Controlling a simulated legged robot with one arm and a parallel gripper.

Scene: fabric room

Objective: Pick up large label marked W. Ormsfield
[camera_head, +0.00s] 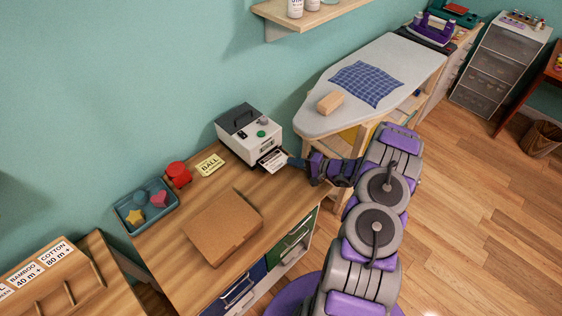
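A white label with dark print (273,160) sticks out of the front of a grey and white label printer (247,134) on the wooden desk. Its print is too small to read, so I cannot tell whether it says W. Ormsfield. My gripper (293,162) is just right of this label, with its fingers pointing left at it. I cannot tell whether the fingers touch the label or how far apart they are. A cream label marked "BALL" (209,165) lies flat on the desk, left of the printer.
A brown flat box (222,226) lies on the desk's front part. A red object (178,174) and a teal tray (146,206) with small shapes stand at the left. An ironing board (310,122) with a blue checked cloth (366,84) is close behind my gripper.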

